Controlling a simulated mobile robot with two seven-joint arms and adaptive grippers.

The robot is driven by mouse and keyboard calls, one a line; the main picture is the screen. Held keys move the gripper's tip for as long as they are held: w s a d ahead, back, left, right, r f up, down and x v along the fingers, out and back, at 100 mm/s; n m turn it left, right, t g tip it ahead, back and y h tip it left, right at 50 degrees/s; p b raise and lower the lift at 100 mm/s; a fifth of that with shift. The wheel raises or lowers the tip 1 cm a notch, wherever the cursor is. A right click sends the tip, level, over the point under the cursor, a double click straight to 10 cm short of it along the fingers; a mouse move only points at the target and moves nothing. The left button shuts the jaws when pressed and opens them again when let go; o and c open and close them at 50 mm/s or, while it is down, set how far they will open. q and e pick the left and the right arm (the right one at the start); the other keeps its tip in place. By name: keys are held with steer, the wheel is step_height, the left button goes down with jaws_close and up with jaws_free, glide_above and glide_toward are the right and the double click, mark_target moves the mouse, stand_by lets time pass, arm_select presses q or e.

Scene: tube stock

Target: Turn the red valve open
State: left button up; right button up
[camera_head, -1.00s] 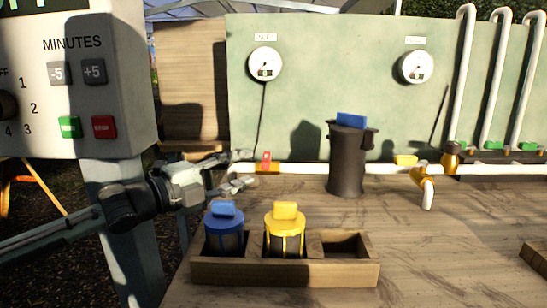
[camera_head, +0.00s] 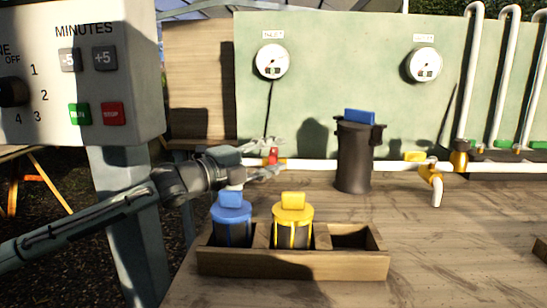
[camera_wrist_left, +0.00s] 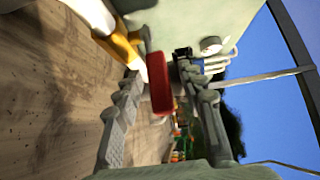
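The red valve (camera_head: 273,155) is a small upright handle on the white pipe behind the wooden tray, with a yellow fitting at its base. My left gripper (camera_head: 270,159) reaches the handle from the left, with its fingers apart. In the left wrist view the red handle (camera_wrist_left: 160,84) stands between the two open fingers, close to their tips. I cannot tell whether either finger touches it. The right gripper is not in view.
A wooden tray (camera_head: 290,265) holds a blue-capped canister (camera_head: 231,222) and a yellow-capped canister (camera_head: 293,227) just in front of my left gripper. A dark housing with a blue top (camera_head: 354,155) stands right of the valve. A timer box (camera_head: 80,75) is at left.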

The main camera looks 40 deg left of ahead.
arm_select(q)
jaws_close()
stand_by(0.3)
steer(key=shift+f, duration=0.1)
steer(key=shift+w+d+n+y+b, duration=0.15)
steer(key=shift+d+n+y+b, duration=0.1)
steer(key=shift+n+y+b, duration=0.3)
steer(key=shift+w+d+n+y, duration=0.1)
steer(key=shift+n+y, duration=0.15)
steer(key=shift+y, duration=0.3)
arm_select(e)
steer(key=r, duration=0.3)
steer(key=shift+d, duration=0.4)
